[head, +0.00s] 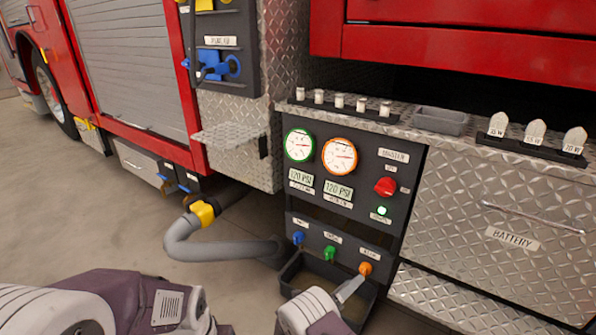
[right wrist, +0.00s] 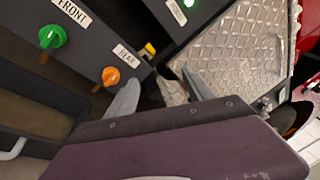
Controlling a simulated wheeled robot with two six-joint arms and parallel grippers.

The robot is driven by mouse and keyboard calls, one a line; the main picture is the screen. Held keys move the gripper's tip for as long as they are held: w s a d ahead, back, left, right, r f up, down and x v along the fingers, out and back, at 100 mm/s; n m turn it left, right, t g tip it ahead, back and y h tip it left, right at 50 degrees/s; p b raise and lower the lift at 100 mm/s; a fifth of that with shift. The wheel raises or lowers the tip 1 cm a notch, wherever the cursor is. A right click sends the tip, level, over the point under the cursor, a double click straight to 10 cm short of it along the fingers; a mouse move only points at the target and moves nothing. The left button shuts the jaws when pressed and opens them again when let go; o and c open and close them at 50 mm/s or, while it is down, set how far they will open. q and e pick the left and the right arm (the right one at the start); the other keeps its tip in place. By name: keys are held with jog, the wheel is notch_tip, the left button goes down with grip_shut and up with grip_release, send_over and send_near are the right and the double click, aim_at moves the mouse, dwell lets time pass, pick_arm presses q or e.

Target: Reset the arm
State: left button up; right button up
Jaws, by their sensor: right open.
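My right gripper (head: 352,288) is at the bottom of the head view, in front of the lower part of the pump panel (head: 405,180). Its two fingers are apart with nothing held between them in the right wrist view (right wrist: 162,90). The orange knob (head: 365,268) labelled REAR is close to the fingertips; it also shows in the right wrist view (right wrist: 110,76), left of the fingers and not between them. Beside it are a green knob (head: 329,253) and a blue knob (head: 298,238). My left arm shows at the lower left of the head view; its gripper fingers are out of sight.
A dark open bin (head: 290,272) stands below the knobs. A grey hose (head: 178,245) with a yellow collar curves left of the panel. Two gauges, a red knob (head: 385,187) and a lit green light (head: 382,211) are higher up. Open floor lies left.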

jog(key=s+d+r+m+g+p, duration=0.1)
jog(key=s+d+r+m+g, duration=0.3)
jog(key=d+r+m+g, duration=0.25)
jog(key=s+d+r+m+g+p, duration=0.1)
jog(key=s+d+r+m+g, duration=0.3)
jog(key=d+r, duration=0.45)
jog(key=s+d+m+g+y+p, duration=0.15)
jog(key=s+m+g+y, duration=0.25)
jog(key=s+m, duration=0.45)
jog(key=s+a+f+m+t+y, duration=0.1)
jog(key=s+a+f+m+y, duration=0.1)
jog(key=s+a+m+y, duration=0.5)
jog(key=s+a+f+m+t+y, duration=0.1)
jog(key=s+a+f+m+y, duration=0.2)
jog(key=a+m, duration=0.35)
jog(key=w+r+m+p, duration=0.1)
jog(key=r+m+p, duration=0.2)
jog(key=r+p, duration=1.6)
jog(key=w+r+m+t+p, duration=0.1)
jog(key=w+r+m+p, duration=0.1)
jog(key=r+p, duration=1.7)
jog(key=shift+a+m+y, duration=0.3)
jog(key=shift+m, duration=0.15)
